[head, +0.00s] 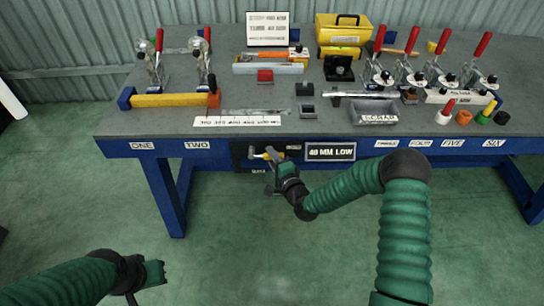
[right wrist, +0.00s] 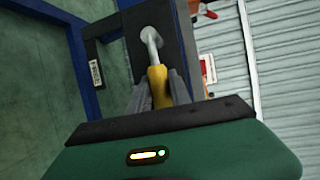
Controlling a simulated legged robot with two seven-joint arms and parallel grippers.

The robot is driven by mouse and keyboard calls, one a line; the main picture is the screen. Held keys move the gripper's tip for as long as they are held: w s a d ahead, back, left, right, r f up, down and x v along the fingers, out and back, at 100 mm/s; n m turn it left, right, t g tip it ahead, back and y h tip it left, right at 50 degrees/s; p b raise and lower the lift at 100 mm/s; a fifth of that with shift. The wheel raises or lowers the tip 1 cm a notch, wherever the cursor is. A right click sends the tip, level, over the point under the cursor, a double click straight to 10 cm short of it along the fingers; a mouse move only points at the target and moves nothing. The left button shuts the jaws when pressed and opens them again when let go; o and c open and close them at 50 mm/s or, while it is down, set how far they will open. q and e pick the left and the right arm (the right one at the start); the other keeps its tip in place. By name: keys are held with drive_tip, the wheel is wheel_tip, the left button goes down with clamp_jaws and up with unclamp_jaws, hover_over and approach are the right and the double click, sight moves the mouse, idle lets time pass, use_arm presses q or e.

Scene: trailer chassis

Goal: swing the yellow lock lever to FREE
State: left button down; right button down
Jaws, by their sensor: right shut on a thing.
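The yellow lock lever (head: 268,155) is on a dark plate at the front edge of the bench, between the labels TWO and 40 MM LOW. In the right wrist view the lever (right wrist: 157,80) has a yellow grip on a pale metal shaft that enters a round pivot (right wrist: 150,36). My right gripper (head: 274,163) is shut on the yellow grip, with a grey finger on each side in the right wrist view (right wrist: 158,90). The words by the lever are too small to read. My left gripper (head: 152,275) is low at the left, away from the bench; its fingers are unclear.
The grey bench top (head: 220,95) carries several red-handled toggle clamps (head: 380,65), a yellow toolbox (head: 343,30), a SCRAP tray (head: 374,113) and a yellow bar (head: 170,99). A blue bench leg (head: 163,195) stands left of the lever. The green floor in front is clear.

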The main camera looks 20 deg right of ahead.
drive_tip(key=shift+d+f, duration=0.2)
drive_tip(key=shift+d, duration=0.35)
idle(0.4)
drive_tip(key=shift+f+m+t+b, duration=0.3)
drive_tip(key=shift+f+m+b, duration=0.4)
drive_tip(key=shift+b, duration=0.35)
drive_tip(key=a+f+m+t+h+b, duration=0.1)
drive_tip(key=a+f+m+b, duration=0.1)
drive_tip(key=m+b, duration=0.3)
drive_tip(key=w+a+f+m+t+h+b, duration=0.1)
drive_tip(key=a+f+m+t+b, duration=0.1)
drive_tip(key=m+b, duration=0.3)
drive_tip(key=a+f+m+t+h+b, duration=0.1)
drive_tip(key=a+f+m+t+b, duration=0.1)
drive_tip(key=m+b, duration=0.4)
drive_tip(key=shift+w+a+f+b, duration=0.15)
drive_tip(key=shift+w+a+b, duration=0.1)
drive_tip(key=shift+b, duration=1.2)
drive_tip(key=c, duration=1.2)
unclamp_jaws()
drive_tip(key=shift+w, duration=0.1)
drive_tip(key=shift+r+h, duration=0.2)
drive_tip(key=shift+h, duration=0.1)
